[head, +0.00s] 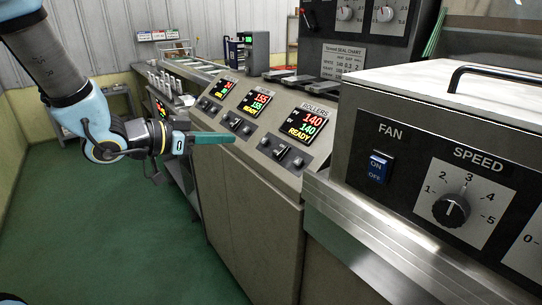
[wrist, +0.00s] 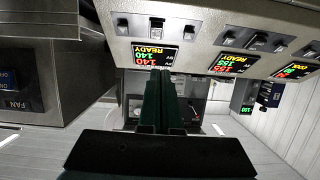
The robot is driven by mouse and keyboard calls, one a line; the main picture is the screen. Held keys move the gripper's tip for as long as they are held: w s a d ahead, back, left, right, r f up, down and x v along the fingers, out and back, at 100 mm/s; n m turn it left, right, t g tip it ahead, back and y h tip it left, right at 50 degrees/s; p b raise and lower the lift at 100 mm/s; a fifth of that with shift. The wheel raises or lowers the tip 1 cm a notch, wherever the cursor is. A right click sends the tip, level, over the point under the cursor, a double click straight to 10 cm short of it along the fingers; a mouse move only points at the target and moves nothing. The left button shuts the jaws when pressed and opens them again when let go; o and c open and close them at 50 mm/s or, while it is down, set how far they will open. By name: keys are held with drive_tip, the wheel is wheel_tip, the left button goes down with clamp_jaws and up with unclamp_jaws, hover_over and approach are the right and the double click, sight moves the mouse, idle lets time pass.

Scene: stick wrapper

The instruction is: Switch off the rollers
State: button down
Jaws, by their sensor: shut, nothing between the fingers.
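The rollers panel has a display (head: 305,125) labelled ROLLERS, showing 140, 140 and READY. The switch's position is too small to tell. My gripper (head: 233,138) is shut and empty, its green fingers pointing right, in front of the panels and left of the rollers switch. In the wrist view, my gripper's tips (wrist: 160,72) lie just below the rollers display.
Two similar panels with displays (head: 260,103) (wrist: 232,64) stand beside the rollers panel, with their own switches. A steel box with a blue FAN switch (head: 378,167) and a SPEED knob (head: 452,210) is at the right. The green floor (head: 130,235) at left is clear.

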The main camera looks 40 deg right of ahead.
drive_tip(key=shift+s+d, duration=0.15)
drive_tip(key=shift+s, duration=0.2)
drive_tip(key=p, duration=0.2)
approach(279, 148)
drive_tip(key=d+r, duration=0.2)
drive_tip(key=d, duration=0.2)
drive_tip(key=f, duration=0.1)
drive_tip(key=d+f, duration=0.1)
drive_tip(key=shift+s+d+f, duration=0.1)
drive_tip(key=shift+s+f, duration=0.1)
drive_tip(key=shift+f, duration=0.15)
drive_tip(key=shift+d+f, duration=0.25)
drive_tip(key=shift+f, duration=0.2)
drive_tip(key=shift+f, duration=0.1)
